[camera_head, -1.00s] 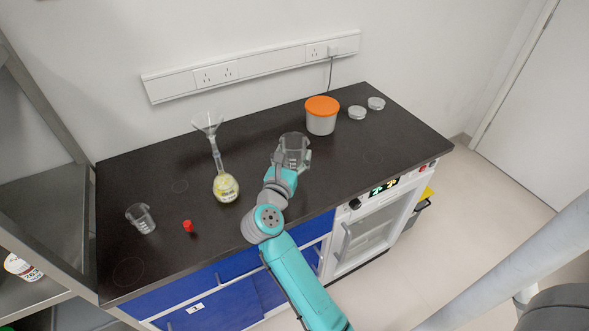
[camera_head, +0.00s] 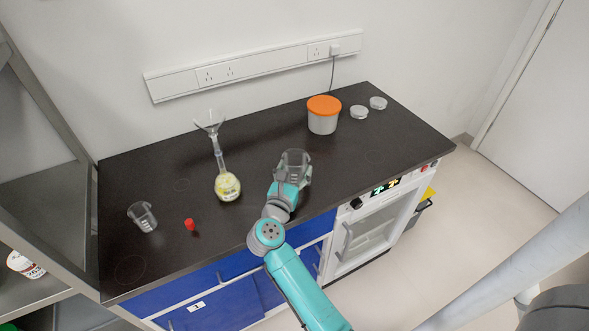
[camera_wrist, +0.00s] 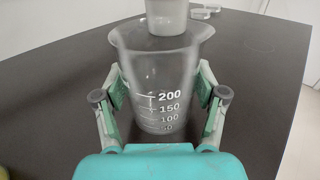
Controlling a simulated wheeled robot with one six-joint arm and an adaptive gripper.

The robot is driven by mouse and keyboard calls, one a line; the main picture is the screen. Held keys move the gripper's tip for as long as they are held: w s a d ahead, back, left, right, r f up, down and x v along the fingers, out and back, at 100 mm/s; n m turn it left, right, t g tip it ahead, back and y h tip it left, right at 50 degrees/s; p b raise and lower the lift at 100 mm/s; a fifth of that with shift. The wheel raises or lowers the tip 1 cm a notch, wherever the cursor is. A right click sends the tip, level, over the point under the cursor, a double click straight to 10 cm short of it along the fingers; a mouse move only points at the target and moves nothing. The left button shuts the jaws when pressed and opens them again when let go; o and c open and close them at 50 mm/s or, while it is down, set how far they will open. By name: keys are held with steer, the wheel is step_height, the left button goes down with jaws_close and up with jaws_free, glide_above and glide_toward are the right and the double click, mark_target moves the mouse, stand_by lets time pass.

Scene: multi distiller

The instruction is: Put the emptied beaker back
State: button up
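A clear, empty glass beaker (camera_head: 295,162) is in my gripper (camera_head: 292,170) over the front middle of the dark bench. In the wrist view the beaker (camera_wrist: 158,85) is upright, with marks up to 200 facing me. My gripper's fingers (camera_wrist: 161,95) press on its two sides. I cannot tell whether its base touches the bench. A second, smaller clear beaker (camera_head: 142,217) stands at the left of the bench. A round flask (camera_head: 228,187) with yellow contents has a funnel (camera_head: 210,122) in its neck.
A red stopper (camera_head: 190,224) lies beside the smaller beaker. An orange-lidded tub (camera_head: 323,118) and two small dishes (camera_head: 359,112) stand at the back right. Faint circles mark the bench at right (camera_head: 376,157), left and front left. The right front of the bench is clear.

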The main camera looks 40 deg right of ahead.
steer(key=shift+o, duration=1.1)
steer(key=shift+r, duration=0.1)
steer(key=shift+a+r, duration=0.1)
steer(key=shift+a, duration=0.05)
steer(key=v, duration=1.1)
steer(key=shift+s+a+r, duration=0.1)
steer(key=shift+s+a, duration=0.1)
steer(key=shift+a, duration=0.15)
steer(key=shift+s, duration=0.1)
